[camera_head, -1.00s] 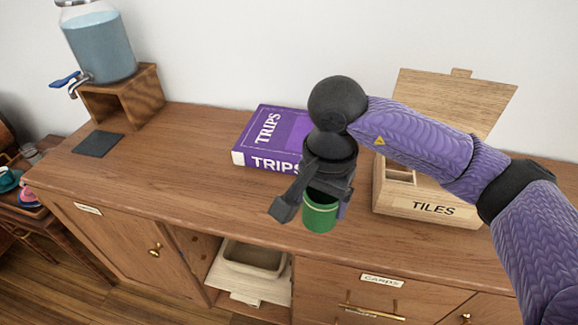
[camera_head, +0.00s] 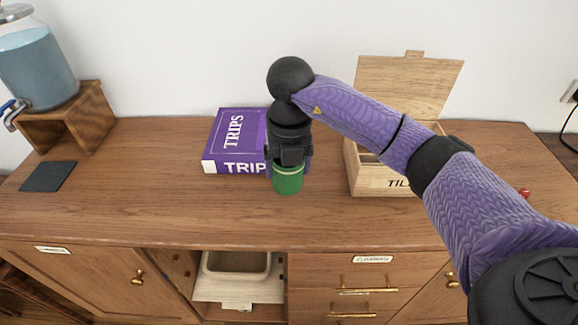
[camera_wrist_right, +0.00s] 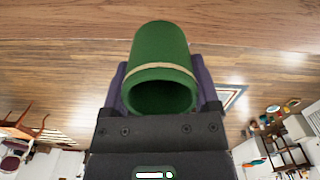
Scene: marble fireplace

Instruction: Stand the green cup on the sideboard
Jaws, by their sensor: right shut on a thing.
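The green cup (camera_head: 287,180) has a pale band near its rim. My right gripper (camera_head: 289,165) is shut on it from above, with one finger on each side. The cup is upright, its base down over the sideboard top (camera_head: 150,205), just in front of the purple book. I cannot tell whether its base touches the wood. In the right wrist view the cup (camera_wrist_right: 160,60) sits between the fingers of the gripper (camera_wrist_right: 160,88), its open mouth facing the camera. My left gripper is not in view.
A purple TRIPS book (camera_head: 232,135) lies behind and left of the cup. An open wooden tile box (camera_head: 365,172) stands to the right. A water dispenser (camera_head: 38,70) on a wooden stand and a dark mat (camera_head: 48,176) are at the left. The sideboard's left middle is clear.

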